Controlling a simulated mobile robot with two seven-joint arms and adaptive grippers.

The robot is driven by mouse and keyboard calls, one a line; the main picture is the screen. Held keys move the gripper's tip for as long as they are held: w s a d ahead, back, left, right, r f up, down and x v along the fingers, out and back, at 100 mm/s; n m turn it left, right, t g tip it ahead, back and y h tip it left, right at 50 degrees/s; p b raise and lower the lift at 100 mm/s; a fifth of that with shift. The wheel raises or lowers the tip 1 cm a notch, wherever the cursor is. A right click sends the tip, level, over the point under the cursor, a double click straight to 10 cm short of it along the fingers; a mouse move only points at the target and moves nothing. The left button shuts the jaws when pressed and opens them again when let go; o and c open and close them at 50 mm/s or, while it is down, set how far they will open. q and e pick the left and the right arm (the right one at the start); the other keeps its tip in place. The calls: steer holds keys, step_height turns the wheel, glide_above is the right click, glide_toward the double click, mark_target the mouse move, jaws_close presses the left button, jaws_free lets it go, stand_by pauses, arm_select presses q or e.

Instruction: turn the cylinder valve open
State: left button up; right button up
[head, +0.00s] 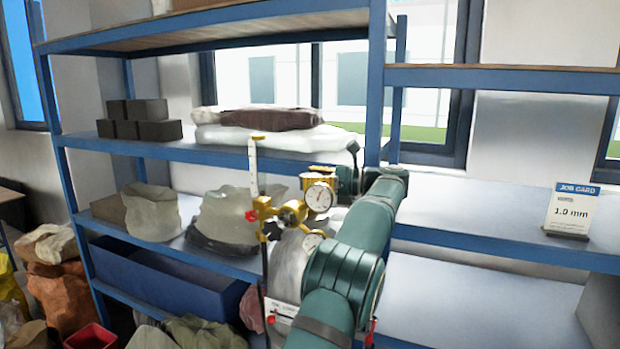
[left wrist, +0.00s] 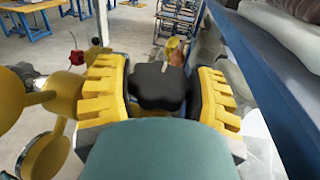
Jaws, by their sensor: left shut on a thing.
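The cylinder valve's black lobed knob (left wrist: 157,86) sits between my left gripper's yellow-padded fingers (left wrist: 156,98) in the left wrist view. The fingers are shut on it from both sides. In the head view my green left arm covers most of the gripper, and I cannot make out the knob there. A brass regulator (head: 291,212) with an upper dial gauge (head: 319,196) and a lower gauge (head: 311,243) stands just left of my arm. A pale upright tube (head: 253,168) rises from it. The grey-white cylinder (head: 288,264) is below, partly hidden. My right gripper does not show.
A blue shelf rack (head: 225,155) stands close behind, holding sacks (head: 228,213) and dark blocks (head: 146,130). A job card (head: 572,211) reading 1.0 mm stands on the right shelf. Sacks and a red bin (head: 92,337) crowd the floor at left.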

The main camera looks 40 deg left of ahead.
arm_select(q)
steer(key=shift+r, duration=0.1)
stand_by(0.3)
steer(key=o, duration=1.2)
steer(key=shift+m+t, duration=0.3)
steer(key=shift+t, duration=0.2)
